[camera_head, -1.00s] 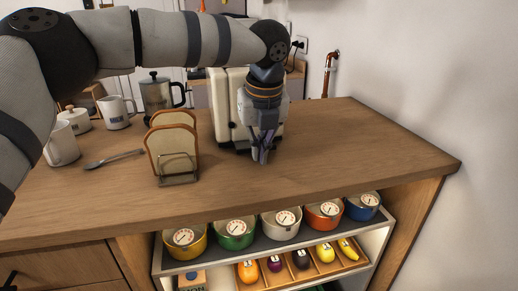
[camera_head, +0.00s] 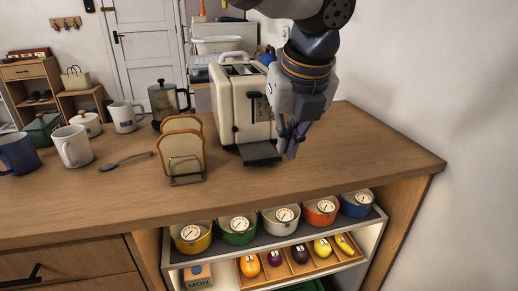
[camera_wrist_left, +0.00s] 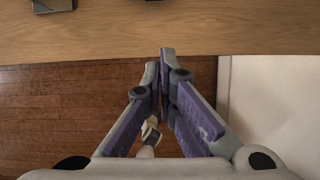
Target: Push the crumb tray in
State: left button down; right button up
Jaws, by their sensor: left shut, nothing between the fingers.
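The cream toaster (camera_head: 227,108) stands on the wooden counter. Its dark, flat crumb tray (camera_head: 261,154) sticks out from the bottom of its front side, just above the counter. My left gripper (camera_head: 291,156) is shut and empty, pointing down just right of the tray, with a small gap seen between them in the head view. Its closed fingers (camera_wrist_left: 165,55) also show in the left wrist view, over the counter's edge. A dark item at that view's upper left is cut off, and I cannot tell what it is. My right gripper is not in view.
A toast rack (camera_head: 186,179) with bread slices stands left of the tray. A spoon (camera_head: 125,161), mugs and a French press (camera_head: 165,102) are further left. The counter's front and right are clear. Several pots sit on the shelf below.

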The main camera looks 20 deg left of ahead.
pick_arm(q)
jog(key=a, duration=0.1)
send_near(267, 182)
jog(key=f, duration=0.3)
jog(key=f+b, duration=0.1)
jog(key=f, duration=0.1)
jog(key=shift+s+d+f, duration=0.15)
jog(key=shift+d+f, duration=0.05)
jog(key=shift+f, duration=0.2)
jog(key=shift+w+a+r, duration=0.1)
jog(key=shift+w+a, duration=0.25)
jog(key=shift+w, duration=0.2)
jog(key=shift+w+a, duration=0.35)
jog(key=shift+w, duration=0.25)
jog(key=shift+w+a+r, duration=0.2)
jog(key=shift+w+a, duration=0.15)
jog(key=shift+w, duration=0.15)
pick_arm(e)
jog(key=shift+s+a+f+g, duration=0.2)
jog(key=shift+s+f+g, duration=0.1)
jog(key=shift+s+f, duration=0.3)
